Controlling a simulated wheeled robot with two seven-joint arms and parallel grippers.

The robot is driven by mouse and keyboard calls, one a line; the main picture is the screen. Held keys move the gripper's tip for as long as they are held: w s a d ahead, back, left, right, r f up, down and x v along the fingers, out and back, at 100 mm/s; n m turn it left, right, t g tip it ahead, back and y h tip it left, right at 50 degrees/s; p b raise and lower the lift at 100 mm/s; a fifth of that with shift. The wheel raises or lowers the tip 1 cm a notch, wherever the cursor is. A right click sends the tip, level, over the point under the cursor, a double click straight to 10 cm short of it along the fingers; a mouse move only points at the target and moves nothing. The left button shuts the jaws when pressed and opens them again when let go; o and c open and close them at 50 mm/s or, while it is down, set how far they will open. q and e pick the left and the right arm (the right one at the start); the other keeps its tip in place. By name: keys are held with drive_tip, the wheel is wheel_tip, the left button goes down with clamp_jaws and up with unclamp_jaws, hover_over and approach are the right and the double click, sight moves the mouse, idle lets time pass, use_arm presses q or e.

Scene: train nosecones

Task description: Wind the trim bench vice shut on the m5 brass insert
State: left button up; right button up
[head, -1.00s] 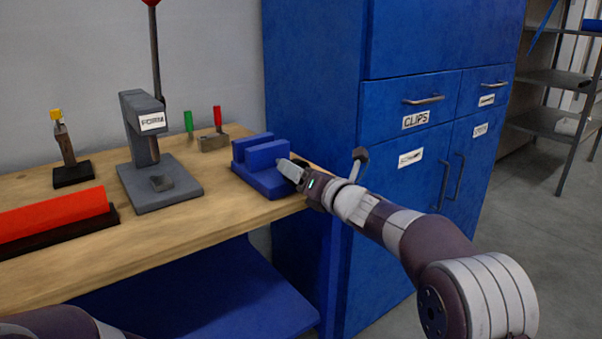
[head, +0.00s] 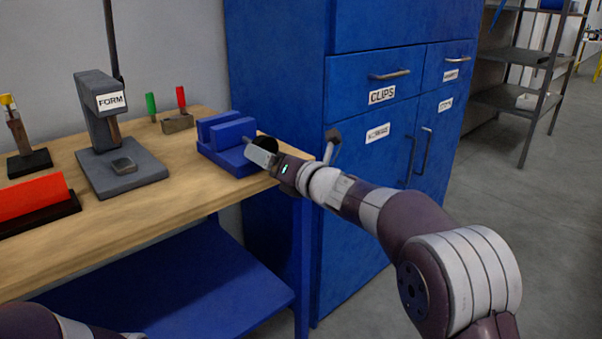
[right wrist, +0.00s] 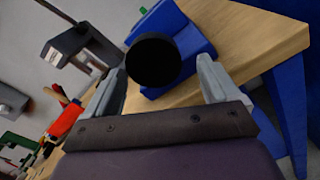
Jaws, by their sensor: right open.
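The blue trim bench vice (head: 226,140) sits at the right end of the wooden bench, with a gap visible between its two upright jaws. Its round black knob (head: 267,146) faces my right gripper (head: 262,154). In the right wrist view the knob (right wrist: 153,60) shows between the spread fingers of my right gripper (right wrist: 160,68), with space on both sides. I cannot tell whether a finger touches it. The blue vice body (right wrist: 182,35) is behind the knob. I cannot make out the m5 brass insert. My left gripper is out of view.
A grey press labelled FORM (head: 105,115), a red block (head: 30,200) and a small holder with green and red pieces (head: 177,122) stand left on the bench. A blue cabinet (head: 375,120) stands right behind the vice. The bench edge is close to the gripper.

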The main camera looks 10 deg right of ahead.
drive_tip(key=r+b+v, duration=0.1)
drive_tip(key=b+v, duration=0.2)
drive_tip(key=v, duration=0.9)
drive_tip(key=shift+s+d+r+b, duration=0.2)
drive_tip(key=shift+s+b, duration=0.15)
